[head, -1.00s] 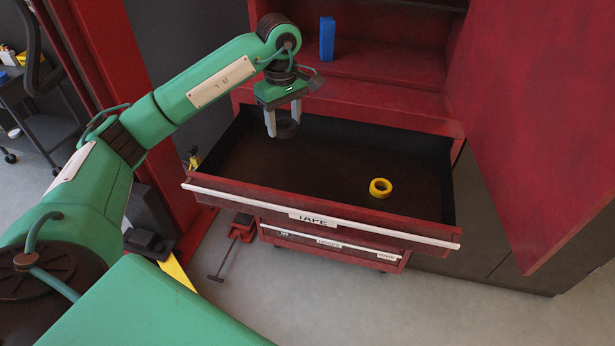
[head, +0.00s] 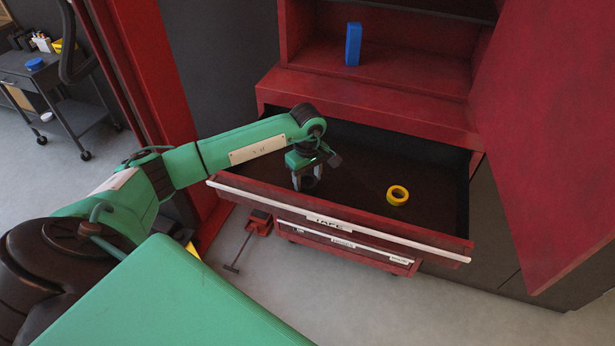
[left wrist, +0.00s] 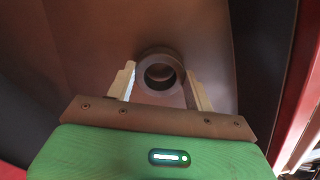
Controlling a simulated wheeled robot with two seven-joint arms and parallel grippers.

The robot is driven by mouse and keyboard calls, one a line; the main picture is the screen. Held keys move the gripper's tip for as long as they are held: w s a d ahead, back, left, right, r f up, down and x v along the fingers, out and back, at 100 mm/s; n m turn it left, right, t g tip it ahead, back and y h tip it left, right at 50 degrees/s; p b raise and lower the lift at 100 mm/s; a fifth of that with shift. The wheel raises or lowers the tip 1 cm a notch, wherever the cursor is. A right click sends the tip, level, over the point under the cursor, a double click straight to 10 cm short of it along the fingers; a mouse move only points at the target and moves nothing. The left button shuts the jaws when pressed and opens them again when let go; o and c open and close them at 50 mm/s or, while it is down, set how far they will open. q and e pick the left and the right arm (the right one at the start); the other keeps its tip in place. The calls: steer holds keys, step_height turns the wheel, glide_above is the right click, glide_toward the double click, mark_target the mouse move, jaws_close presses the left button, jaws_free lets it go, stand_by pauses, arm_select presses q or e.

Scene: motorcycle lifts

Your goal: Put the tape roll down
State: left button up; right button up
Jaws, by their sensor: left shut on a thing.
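My left gripper (head: 308,184) is inside the open drawer (head: 330,222) labelled TAPE, toward its left end, pointing down. It is shut on a dark grey tape roll (head: 310,183). In the left wrist view the dark tape roll (left wrist: 143,72) shows between the two pale fingertips, its hole facing the camera, with the brown drawer floor behind it. I cannot tell whether the roll touches the floor. A yellow tape roll (head: 390,197) lies flat in the drawer, to the right of my gripper and apart from it. My right gripper is not in view.
A red cabinet (head: 375,100) with a blue box (head: 353,44) on its shelf stands behind the drawer. A red door panel (head: 560,130) hangs at the right. The drawer floor between the gripper and the yellow roll is clear. A dark cart (head: 50,85) stands at far left.

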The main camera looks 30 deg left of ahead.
arm_select(q)
steer(key=shift+f, duration=0.45)
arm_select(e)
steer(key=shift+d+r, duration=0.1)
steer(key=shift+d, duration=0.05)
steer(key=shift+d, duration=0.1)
arm_select(q)
steer(key=shift+f+b, duration=0.2)
steer(key=shift+b, duration=0.1)
steer(key=o, duration=1)
steer(key=shift+c, duration=0.2)
steer(key=shift+r, duration=0.1)
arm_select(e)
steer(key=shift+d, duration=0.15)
